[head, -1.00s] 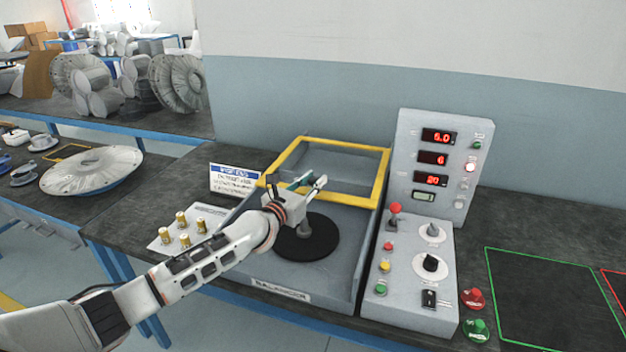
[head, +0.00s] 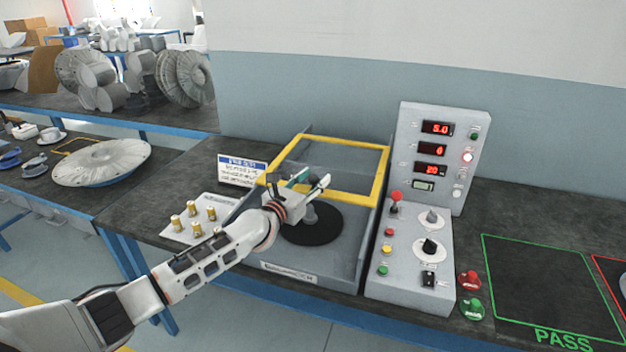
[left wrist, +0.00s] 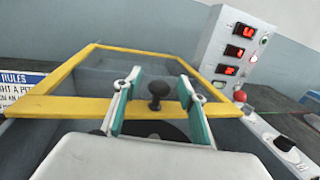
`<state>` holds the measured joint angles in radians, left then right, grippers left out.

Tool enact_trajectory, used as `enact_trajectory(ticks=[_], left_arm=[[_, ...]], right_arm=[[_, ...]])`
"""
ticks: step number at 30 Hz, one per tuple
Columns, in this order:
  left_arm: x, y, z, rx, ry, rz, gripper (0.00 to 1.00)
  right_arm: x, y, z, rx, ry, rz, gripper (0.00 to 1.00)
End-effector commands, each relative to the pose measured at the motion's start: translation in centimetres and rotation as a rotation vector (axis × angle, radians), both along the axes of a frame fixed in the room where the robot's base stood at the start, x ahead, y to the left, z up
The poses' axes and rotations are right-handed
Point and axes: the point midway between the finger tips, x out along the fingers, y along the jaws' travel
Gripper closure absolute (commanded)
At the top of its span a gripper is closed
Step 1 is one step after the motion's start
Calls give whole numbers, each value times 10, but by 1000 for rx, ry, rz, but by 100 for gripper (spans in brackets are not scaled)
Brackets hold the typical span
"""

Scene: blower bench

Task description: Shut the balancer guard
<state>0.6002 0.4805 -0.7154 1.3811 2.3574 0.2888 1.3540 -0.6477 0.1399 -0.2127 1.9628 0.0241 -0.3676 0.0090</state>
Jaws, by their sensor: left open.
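The balancer guard (head: 353,194) is a clear panel in a yellow frame, raised and tilted back at the rear of the grey balancer (head: 290,271). It also shows in the left wrist view (left wrist: 60,107), where a dark round knob (left wrist: 158,89) stands out near its front bar. My left gripper (head: 310,180) is open and empty, over the balancer in front of the guard's front bar. In the left wrist view its two teal-padded fingers (left wrist: 157,103) stand on either side of the knob, not closed on it. The black turntable (head: 318,229) lies below the gripper. My right gripper is not in view.
The control box (head: 440,160) with red displays and knobs stands close on the right. A rules sign (head: 241,171) and a plate with several brass weights (head: 193,209) are on the left. The green-outlined area (head: 535,285) is clear.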

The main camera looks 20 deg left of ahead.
Motion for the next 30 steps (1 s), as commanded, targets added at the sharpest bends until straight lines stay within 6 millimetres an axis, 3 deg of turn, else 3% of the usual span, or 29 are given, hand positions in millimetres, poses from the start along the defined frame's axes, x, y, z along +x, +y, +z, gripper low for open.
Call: enact_trajectory(ticks=[8, 13, 24, 30], left_arm=[[-1, 0, 0, 0, 1, 0, 60], [-13, 5, -1, 2, 0, 0, 60], [-80, 21, -2, 1, 3, -1, 60], [-106, 29, -1, 1, 2, 0, 60]], right_arm=[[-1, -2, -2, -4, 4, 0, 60], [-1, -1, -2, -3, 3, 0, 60], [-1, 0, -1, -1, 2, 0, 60], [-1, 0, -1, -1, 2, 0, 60]])
